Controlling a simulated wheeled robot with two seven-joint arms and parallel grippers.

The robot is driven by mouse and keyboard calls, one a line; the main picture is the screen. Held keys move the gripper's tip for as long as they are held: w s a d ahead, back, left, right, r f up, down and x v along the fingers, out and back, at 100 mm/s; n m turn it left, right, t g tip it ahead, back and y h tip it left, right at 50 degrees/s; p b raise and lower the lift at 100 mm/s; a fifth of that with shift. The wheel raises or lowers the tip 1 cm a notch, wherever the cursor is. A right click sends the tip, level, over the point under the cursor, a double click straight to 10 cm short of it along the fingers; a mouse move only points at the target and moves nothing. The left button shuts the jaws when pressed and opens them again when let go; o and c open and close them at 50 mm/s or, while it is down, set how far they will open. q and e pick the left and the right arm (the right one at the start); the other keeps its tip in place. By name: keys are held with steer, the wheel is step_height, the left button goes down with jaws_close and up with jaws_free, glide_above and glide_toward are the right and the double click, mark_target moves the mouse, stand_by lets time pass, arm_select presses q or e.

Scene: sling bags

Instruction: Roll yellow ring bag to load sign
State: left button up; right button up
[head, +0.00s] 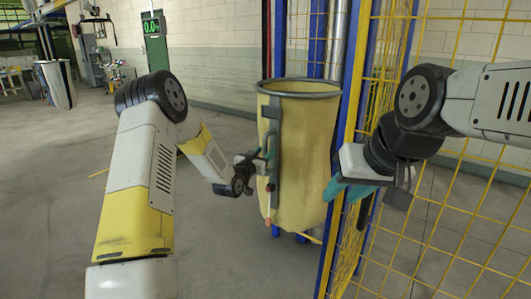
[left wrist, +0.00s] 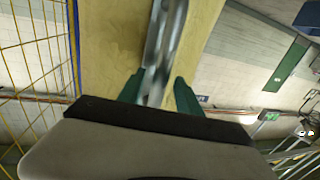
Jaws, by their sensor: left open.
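The yellow ring bag (head: 310,150) hangs upright in the middle of the head view, with a grey metal ring (head: 300,88) around its open top. My left gripper (head: 266,165) is at the bag's left side, by a grey upright bar. In the left wrist view its green fingers (left wrist: 160,92) stand apart, one on each side of a shiny metal bar (left wrist: 165,45), with yellow bag cloth behind. My right gripper (head: 348,190) has teal fingers close to the bag's right edge; contact and finger gap are unclear.
A yellow mesh fence (head: 450,215) with blue and yellow posts (head: 352,110) stands close on the right, behind my right arm. Another pale bag (head: 58,85) hangs at the far left. A cluttered bench stands at the back left. The grey floor (head: 225,100) behind the left arm is open.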

arm_select(q)
steer(key=shift+w+d, duration=0.2)
steer(key=shift+w, duration=0.3)
steer(key=shift+c, duration=0.3)
jaws_close()
stand_by(0.8)
